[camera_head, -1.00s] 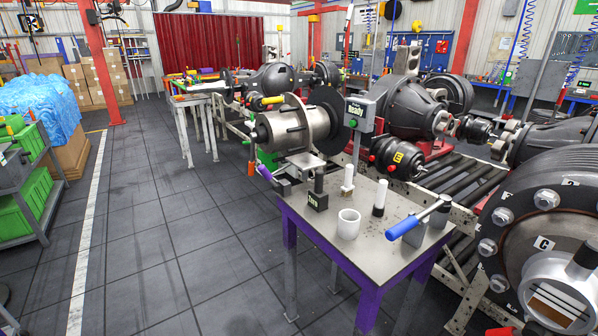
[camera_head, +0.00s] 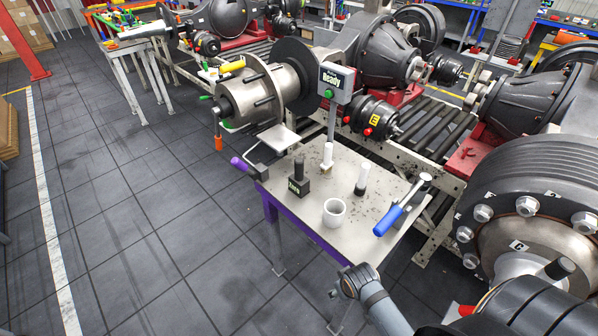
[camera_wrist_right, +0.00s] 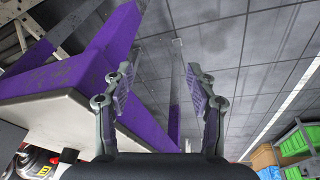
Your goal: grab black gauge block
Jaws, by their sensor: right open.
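The black gauge block (camera_head: 296,188), with white lettering and an upright dark post, stands on the grey-topped table (camera_head: 285,210), left of a white cup (camera_head: 333,212). My right arm enters the head view from the lower right and ends near the table's front edge, apart from the block. My right gripper (camera_wrist_right: 158,75) is open and empty in the right wrist view, beside the table's purple frame (camera_wrist_right: 60,78); the block does not show there. My left gripper is not in view.
A white-and-black post (camera_head: 361,180), a pale post (camera_head: 327,157) and a blue-handled tool (camera_head: 388,221) are on the table. A Ready sign box (camera_head: 337,82) stands at its back. A large hub (camera_head: 530,190) is at right. The left floor is clear.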

